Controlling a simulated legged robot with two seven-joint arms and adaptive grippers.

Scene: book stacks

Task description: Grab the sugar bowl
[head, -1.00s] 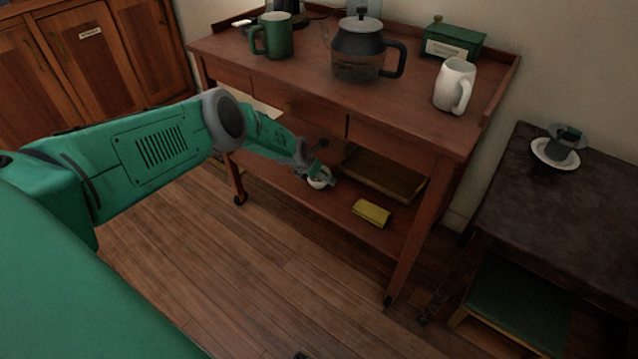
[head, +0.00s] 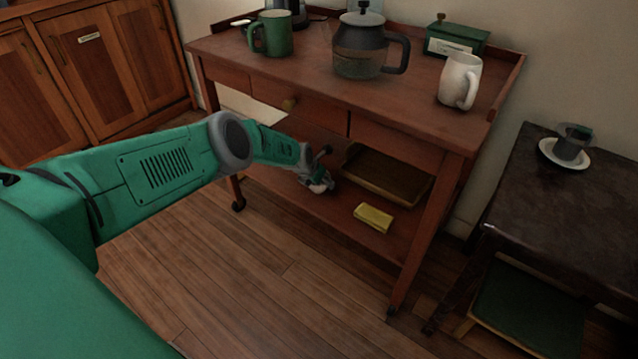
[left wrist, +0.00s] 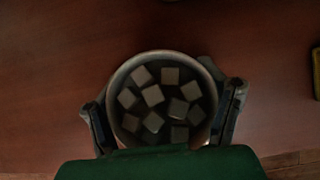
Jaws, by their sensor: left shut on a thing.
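The sugar bowl (left wrist: 159,97) is round with a pale rim and holds several sugar cubes, seen from above in the left wrist view. My left gripper (left wrist: 162,112) has one finger on each side of the bowl and is shut on it. In the head view my left gripper (head: 319,184) is at the lower shelf of the wooden cart, and the bowl there is small and mostly hidden by the gripper. I cannot tell whether the bowl touches the shelf. My right gripper is not in view.
The cart (head: 340,105) carries a green mug (head: 277,35), a glass coffee pot (head: 358,50), a white mug (head: 457,80) and a green box (head: 455,42) on top. A dark table (head: 560,205) stands right.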

